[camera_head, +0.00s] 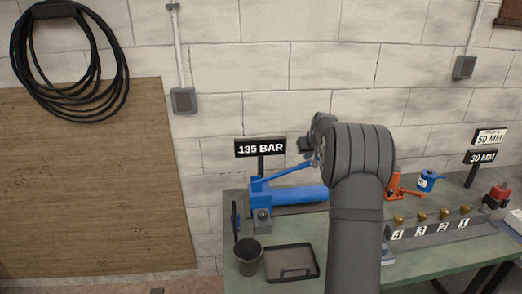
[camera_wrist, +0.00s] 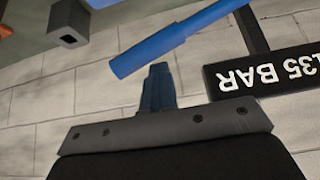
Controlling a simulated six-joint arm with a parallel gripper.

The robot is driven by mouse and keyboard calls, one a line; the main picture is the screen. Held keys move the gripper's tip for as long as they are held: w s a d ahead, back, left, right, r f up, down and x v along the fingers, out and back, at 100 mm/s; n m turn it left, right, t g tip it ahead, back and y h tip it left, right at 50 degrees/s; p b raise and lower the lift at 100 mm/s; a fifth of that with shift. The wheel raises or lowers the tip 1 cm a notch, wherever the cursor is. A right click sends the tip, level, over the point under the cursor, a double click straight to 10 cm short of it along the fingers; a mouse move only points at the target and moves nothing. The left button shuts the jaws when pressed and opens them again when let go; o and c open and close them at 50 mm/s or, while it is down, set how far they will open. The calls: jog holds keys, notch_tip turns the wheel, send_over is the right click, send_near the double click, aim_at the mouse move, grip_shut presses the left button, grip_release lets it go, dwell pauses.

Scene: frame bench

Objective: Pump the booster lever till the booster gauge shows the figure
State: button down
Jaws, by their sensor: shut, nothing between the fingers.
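The booster is a blue hand pump (camera_head: 300,195) at the back left of the green bench. Its blue lever (camera_head: 285,172) slopes up to the right, and its far end meets the outline of my arm. A black sign (camera_head: 260,148) behind it reads 135 BAR. My gripper (camera_head: 306,146) is above the lever's end. In the wrist view the lever (camera_wrist: 185,38) crosses just past the shut, empty fingertips (camera_wrist: 158,70). I cannot tell if they touch it. The sign also shows upside down there (camera_wrist: 262,72). I cannot make out a gauge face or reading.
A dark cup (camera_head: 248,262) and a grey tray (camera_head: 291,263) stand in front of the pump. Right of my arm are an orange jack (camera_head: 394,184), a blue can (camera_head: 427,181) and a numbered block with brass knobs (camera_head: 440,230). The block wall is close behind.

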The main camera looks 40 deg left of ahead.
jog(key=shift+f, duration=0.15)
notch_tip(320, 180, down, 7)
jog(key=shift+r, duration=3.6)
jog(key=shift+w, duration=0.1)
dwell(0.6)
jog(key=shift+r, duration=2.6)
jog(key=shift+f, duration=0.1)
jog(key=shift+f, duration=1.7)
